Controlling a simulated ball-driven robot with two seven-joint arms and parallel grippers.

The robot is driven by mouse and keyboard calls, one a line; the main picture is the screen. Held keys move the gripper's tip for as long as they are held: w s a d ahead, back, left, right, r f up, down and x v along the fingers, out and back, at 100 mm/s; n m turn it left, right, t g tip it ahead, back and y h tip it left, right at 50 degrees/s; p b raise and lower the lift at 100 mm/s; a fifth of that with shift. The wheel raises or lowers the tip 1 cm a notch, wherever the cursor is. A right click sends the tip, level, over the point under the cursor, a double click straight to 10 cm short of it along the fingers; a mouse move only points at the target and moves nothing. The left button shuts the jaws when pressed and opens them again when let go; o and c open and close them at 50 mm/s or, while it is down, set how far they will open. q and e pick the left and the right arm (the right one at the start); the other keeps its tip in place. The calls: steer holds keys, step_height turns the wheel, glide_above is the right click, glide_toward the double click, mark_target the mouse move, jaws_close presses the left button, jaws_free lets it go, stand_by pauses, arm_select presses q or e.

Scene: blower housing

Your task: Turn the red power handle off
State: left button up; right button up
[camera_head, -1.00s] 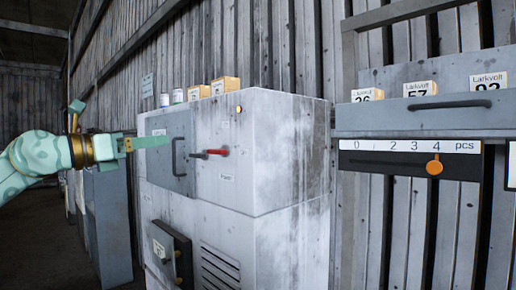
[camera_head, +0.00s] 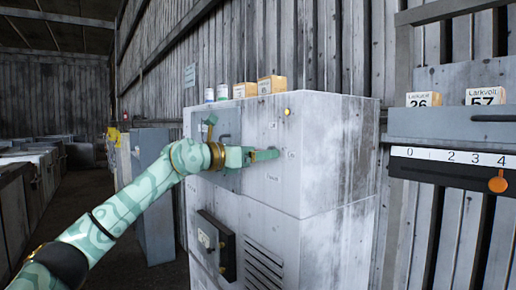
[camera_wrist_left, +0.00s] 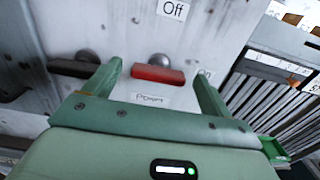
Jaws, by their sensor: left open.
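The red power handle (camera_wrist_left: 158,74) shows in the left wrist view on the grey cabinet front. It lies roughly level, below the "Off" label (camera_wrist_left: 173,9) and above the "Power" label (camera_wrist_left: 150,99). A partly hidden label sits to its right. My left gripper (camera_wrist_left: 156,68) is open, with one finger on each side of the handle. I see no clear contact. In the head view my left gripper (camera_head: 262,155) is at the cabinet front and hides the handle. My right gripper is not in view.
A dark handle (camera_wrist_left: 75,68) sits just left of the red one. The cabinet (camera_head: 320,150) carries a small yellow lamp (camera_head: 287,112) and several boxes and cans on top. A shelf with a scale (camera_head: 450,155) stands at right.

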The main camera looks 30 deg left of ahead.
arm_select(q)
steer(key=shift+w, duration=0.3)
steer(key=shift+d, duration=0.1)
steer(key=c, duration=1)
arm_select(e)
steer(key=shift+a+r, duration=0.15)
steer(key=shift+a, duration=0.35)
arm_select(q)
steer(key=shift+n, duration=0.3)
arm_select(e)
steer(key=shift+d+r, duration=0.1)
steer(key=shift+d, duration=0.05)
arm_select(q)
steer(key=shift+a+n+p, duration=0.2)
steer(key=shift+n+p, duration=6)
steer(key=shift+n, duration=2.6)
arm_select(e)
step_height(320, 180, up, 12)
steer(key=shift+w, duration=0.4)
arm_select(q)
steer(key=shift+f, duration=0.1)
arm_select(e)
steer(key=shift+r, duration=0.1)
